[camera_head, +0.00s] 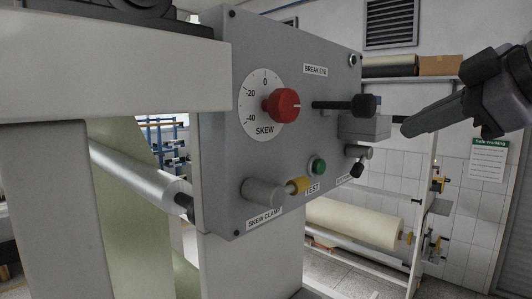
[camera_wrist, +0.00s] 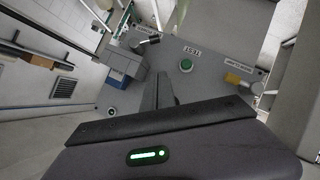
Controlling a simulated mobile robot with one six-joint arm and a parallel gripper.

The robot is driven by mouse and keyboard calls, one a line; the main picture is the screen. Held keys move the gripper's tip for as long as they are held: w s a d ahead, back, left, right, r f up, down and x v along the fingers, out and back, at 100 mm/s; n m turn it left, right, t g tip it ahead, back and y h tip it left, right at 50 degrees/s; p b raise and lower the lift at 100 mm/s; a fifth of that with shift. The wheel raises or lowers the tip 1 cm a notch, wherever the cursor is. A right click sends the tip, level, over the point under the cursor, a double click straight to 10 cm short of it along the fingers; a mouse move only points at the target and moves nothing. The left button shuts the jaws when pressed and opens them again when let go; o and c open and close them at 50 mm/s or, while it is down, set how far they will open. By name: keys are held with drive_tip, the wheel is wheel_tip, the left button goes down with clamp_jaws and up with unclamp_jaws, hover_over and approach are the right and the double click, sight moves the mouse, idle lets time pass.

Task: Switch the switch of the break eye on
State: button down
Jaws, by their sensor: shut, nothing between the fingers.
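The grey control panel (camera_head: 225,150) carries a BREAK EYE label (camera_head: 315,69) near its upper right. Below that label a black rod with a thick black end (camera_head: 365,105) sticks out, and a grey box (camera_head: 365,128) sits just under it. I cannot tell which part is the switch or how it is set. In the wrist view a grey box with a blue face (camera_wrist: 117,80) shows left of my fingers. My gripper (camera_head: 405,129) is shut and empty, its tip just right of the grey box in the head view. Its fingers (camera_wrist: 165,92) point at the panel in the wrist view.
The panel also has a red SKEW knob (camera_head: 281,105), a green TEST button (camera_head: 317,166), a yellow-tipped part (camera_head: 298,186) and a small lever (camera_head: 357,152). A metal roller (camera_head: 140,175) is at left. A paper roll (camera_head: 350,222) lies behind.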

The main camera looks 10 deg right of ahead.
drive_tip(key=p, duration=0.1)
approach(355, 168)
drive_tip(key=w+a, duration=0.3)
drive_tip(key=w, duration=0.1)
drive_tip(key=shift+w+d+f, duration=0.4)
drive_tip(key=shift+w+f, duration=0.25)
drive_tip(key=shift+f, duration=0.05)
drive_tip(key=shift+w+d+f+p, duration=0.2)
drive_tip(key=shift+f+p, duration=0.1)
drive_tip(key=shift+f, duration=0.2)
drive_tip(key=shift+s+f+b, duration=0.1)
drive_tip(key=shift+f+b, duration=0.25)
drive_tip(key=shift+b, duration=1)
